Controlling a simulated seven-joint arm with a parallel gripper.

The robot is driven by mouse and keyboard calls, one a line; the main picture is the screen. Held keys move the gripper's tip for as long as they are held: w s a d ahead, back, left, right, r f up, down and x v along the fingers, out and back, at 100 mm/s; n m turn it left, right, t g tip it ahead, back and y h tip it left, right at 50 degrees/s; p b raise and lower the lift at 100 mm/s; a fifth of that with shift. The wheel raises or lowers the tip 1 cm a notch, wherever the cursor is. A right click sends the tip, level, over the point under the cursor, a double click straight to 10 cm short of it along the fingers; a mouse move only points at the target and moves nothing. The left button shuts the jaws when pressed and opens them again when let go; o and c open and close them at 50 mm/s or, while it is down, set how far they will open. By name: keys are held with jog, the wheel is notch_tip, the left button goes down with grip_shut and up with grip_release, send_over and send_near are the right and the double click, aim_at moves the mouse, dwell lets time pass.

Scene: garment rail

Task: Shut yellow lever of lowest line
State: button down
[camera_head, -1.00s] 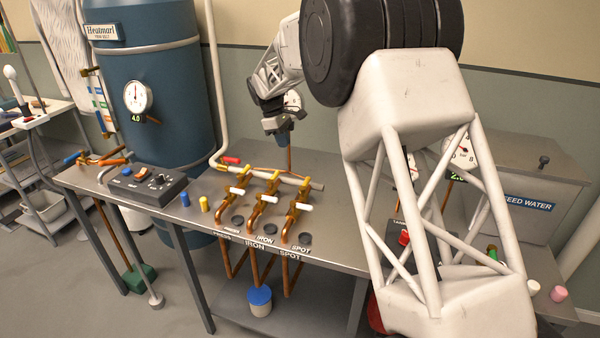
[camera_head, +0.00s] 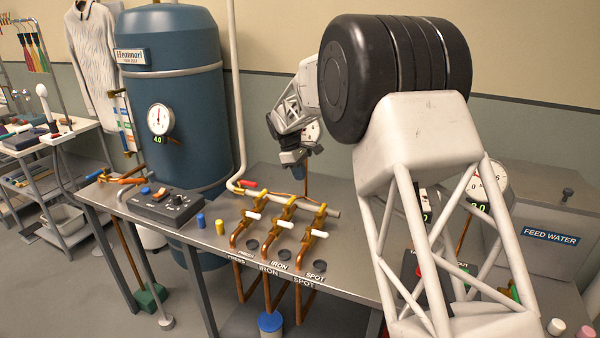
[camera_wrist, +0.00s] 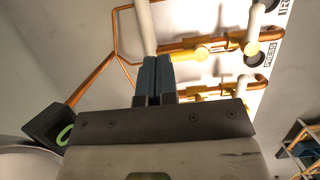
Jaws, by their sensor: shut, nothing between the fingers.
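Three valve lines with yellow valve bodies and white-capped handles stand on the bench, labelled PRESS, IRON and SPOT: the left valve (camera_head: 252,215), the middle valve (camera_head: 280,223) and the right valve (camera_head: 308,230). Smaller yellow parts sit behind them by the pale header pipe (camera_head: 325,211). I cannot tell which is the yellow lever of the lowest line. My gripper (camera_head: 299,170) is shut and empty, above the bench behind the valves. In the wrist view its fingers (camera_wrist: 153,68) are together near a pale pipe, with two white-handled yellow valves (camera_wrist: 200,52) to the right.
A red handle (camera_head: 246,184) sits at the header's left end. The blue boiler (camera_head: 178,90) stands behind. A feed water tank (camera_head: 552,235) is at right.

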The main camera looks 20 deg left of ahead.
aim_at(321, 212)
jog(key=d+f, duration=0.6)
jog(key=f, duration=0.2)
jog(key=shift+d, duration=0.15)
